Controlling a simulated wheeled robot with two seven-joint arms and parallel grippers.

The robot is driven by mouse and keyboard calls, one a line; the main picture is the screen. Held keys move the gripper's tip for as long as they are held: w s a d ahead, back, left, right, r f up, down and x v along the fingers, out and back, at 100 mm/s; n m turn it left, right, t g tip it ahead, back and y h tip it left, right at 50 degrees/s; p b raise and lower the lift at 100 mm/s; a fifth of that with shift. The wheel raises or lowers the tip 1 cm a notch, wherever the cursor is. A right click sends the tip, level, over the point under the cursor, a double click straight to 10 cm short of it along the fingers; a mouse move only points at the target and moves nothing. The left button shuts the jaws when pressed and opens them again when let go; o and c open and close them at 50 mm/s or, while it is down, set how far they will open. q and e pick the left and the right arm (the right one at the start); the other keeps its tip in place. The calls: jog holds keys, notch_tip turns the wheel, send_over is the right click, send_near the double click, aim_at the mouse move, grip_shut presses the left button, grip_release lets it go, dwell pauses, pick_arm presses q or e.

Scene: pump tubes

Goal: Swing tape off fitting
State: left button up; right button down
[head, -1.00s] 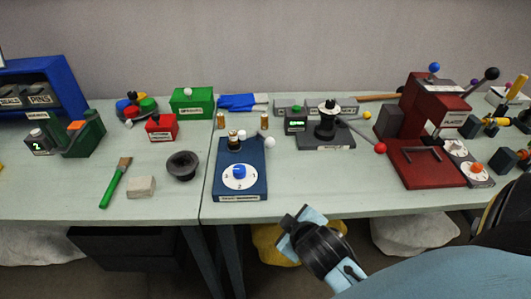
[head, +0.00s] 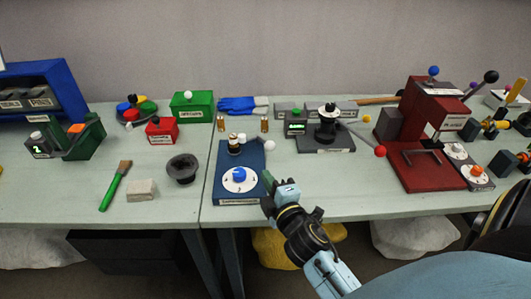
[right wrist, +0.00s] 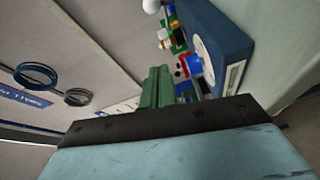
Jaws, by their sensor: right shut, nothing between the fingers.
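A blue block (head: 227,192) stands near the front edge of the bench, with a white dial and a blue knob (head: 239,174) on top. A small brass and dark fitting (head: 234,146) stands upright at its back. A white ball (head: 269,146) sits just right of the fitting. I cannot make out the tape itself. My right gripper (head: 268,178) is shut and empty, its green fingertips just right of the block. In the right wrist view the shut fingers (right wrist: 157,88) point towards the block (right wrist: 220,38) and its knob (right wrist: 193,65). My left gripper is not in view.
Two small brass pieces (head: 264,124) stand behind the block. A dark bowl (head: 184,168) is to its left. A dark device (head: 326,141) with a red-ball lever and a red press (head: 428,172) stand to the right. Bare bench (head: 330,185) lies between block and press.

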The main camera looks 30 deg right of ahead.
aim_at(270, 145)
jog(key=x, duration=0.9)
jog(key=shift+w+r, duration=0.1)
jog(key=shift+w, duration=0.1)
jog(key=d, duration=0.3)
jog(key=shift+w+f, duration=0.35)
jog(key=shift+d+f, duration=0.1)
jog(key=shift+d, duration=0.45)
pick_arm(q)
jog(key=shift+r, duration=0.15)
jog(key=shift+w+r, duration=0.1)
